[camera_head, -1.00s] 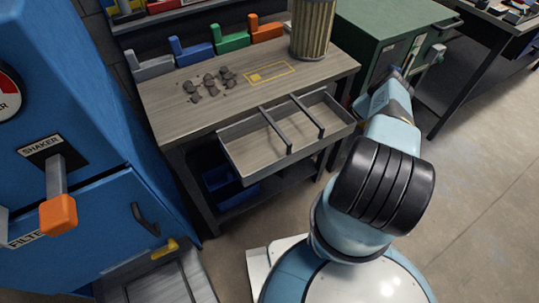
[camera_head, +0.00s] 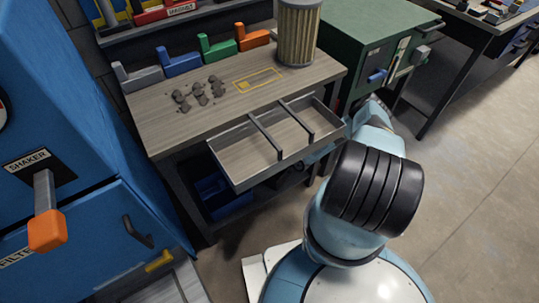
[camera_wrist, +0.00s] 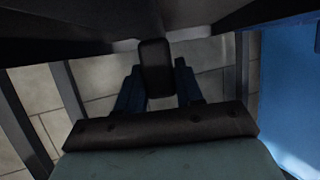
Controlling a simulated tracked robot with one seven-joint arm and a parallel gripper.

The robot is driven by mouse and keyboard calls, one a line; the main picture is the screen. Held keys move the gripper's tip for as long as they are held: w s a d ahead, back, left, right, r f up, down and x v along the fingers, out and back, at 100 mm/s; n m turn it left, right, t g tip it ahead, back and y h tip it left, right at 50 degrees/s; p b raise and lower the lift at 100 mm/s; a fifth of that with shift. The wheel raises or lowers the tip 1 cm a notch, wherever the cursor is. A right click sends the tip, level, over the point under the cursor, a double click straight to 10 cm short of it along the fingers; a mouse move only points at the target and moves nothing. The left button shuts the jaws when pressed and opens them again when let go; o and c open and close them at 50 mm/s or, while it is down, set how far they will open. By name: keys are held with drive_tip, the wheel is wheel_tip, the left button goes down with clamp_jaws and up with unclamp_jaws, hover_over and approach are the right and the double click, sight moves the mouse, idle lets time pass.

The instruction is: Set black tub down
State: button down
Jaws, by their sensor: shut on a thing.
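My gripper (camera_wrist: 157,80) shows in the wrist view as two dark blue fingers. It is shut on a small black piece (camera_wrist: 155,66), which I take to be part of the black tub. The rest of the tub is not clear in the dark upper part of that view. In the head view my arm reaches behind and under the open drawer of the workbench. The drawer hides my gripper and the tub there.
The open drawer (camera_head: 234,183) has two dividers. The bench top (camera_head: 165,121) carries dark lumps, coloured holders and a ribbed bin (camera_head: 298,32). A blue crate (camera_head: 218,192) is under the bench. A blue cabinet (camera_head: 85,240) stands left, a green one (camera_head: 375,25) right.

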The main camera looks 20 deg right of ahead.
drive_tip(key=c, duration=0.7)
unclamp_jaws()
drive_tip(key=v, duration=1.2)
